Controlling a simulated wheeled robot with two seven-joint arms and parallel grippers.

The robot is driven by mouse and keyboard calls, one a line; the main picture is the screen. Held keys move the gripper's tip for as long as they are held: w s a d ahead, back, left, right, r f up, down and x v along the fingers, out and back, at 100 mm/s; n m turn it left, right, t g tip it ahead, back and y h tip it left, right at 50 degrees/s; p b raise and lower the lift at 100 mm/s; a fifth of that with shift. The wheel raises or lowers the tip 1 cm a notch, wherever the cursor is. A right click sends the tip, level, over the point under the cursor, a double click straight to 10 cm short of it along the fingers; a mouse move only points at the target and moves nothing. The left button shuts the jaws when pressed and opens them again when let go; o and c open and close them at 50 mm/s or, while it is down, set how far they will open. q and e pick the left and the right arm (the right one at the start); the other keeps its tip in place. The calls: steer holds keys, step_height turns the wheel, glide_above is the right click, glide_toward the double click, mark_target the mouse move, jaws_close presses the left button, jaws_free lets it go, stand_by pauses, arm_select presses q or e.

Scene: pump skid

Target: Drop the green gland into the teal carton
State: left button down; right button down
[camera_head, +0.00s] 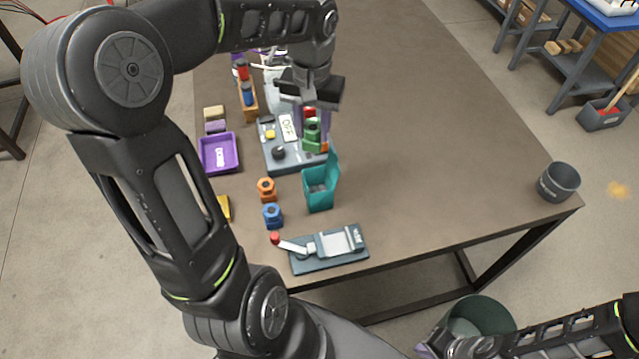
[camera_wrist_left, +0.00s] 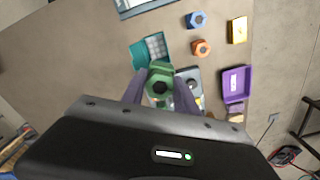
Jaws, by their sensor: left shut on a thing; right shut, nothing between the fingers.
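My left gripper (camera_head: 311,122) is shut on the green gland (camera_head: 312,134) and holds it above the table, just behind the teal carton. In the left wrist view the green gland (camera_wrist_left: 159,84) sits between the two fingertips, and the teal carton (camera_wrist_left: 150,48) shows just beyond it. In the head view the open teal carton (camera_head: 319,199) stands on the table with its lid raised on the right. My right gripper (camera_head: 428,347) is at the bottom edge, away from the table; its fingers are hardly visible there.
An orange gland (camera_head: 267,189) and a blue gland (camera_head: 272,216) stand left of the carton. A grey control box (camera_head: 283,158) is behind it, a purple tray (camera_head: 219,154) to the left, and a toggle clamp (camera_head: 328,248) in front. The table right of the carton is clear up to a dark cup (camera_head: 558,182).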

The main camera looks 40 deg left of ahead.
mark_target(313, 147)
arm_select(q)
steer(key=shift+f+b, duration=2.05)
steer(key=shift+f, duration=0.8)
steer(key=c, duration=0.9)
jaws_free()
steer(key=shift+o, duration=0.2)
step_height(313, 147, up, 8)
steer(key=shift+f+b, duration=0.1)
steer(key=shift+b, duration=0.25)
